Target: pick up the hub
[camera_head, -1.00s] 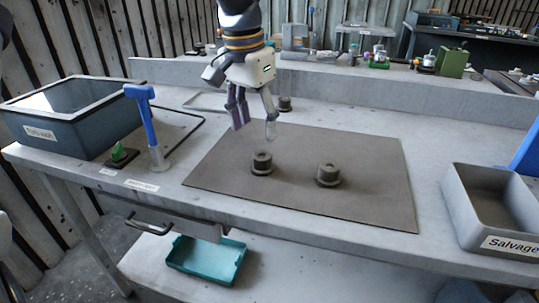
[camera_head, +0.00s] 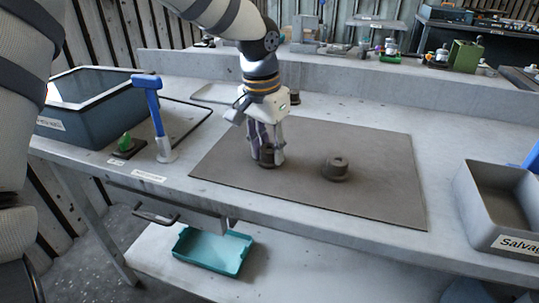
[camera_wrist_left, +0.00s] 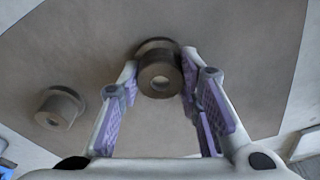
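Two dark grey flanged hubs stand on the brown mat (camera_head: 385,190). The left hub (camera_head: 267,160) is partly hidden by my left gripper (camera_head: 267,155), which points down with its fingers on either side of it. In the left wrist view, this hub (camera_wrist_left: 160,78) shows its bored top between the fingertips (camera_wrist_left: 160,72). The fingers are spread, with small gaps to the hub and no clear grip. The other hub (camera_head: 336,168) stands free to the right; it also shows in the left wrist view (camera_wrist_left: 60,108). My right gripper is not in view.
A blue-grey bin (camera_head: 95,122) and a blue-handled tool (camera_head: 150,100) stand at the left. A grey salvage tray (camera_head: 500,215) is at the right edge. A small dark part (camera_head: 295,97) sits behind the gripper. A teal tray (camera_head: 212,250) lies on the lower shelf.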

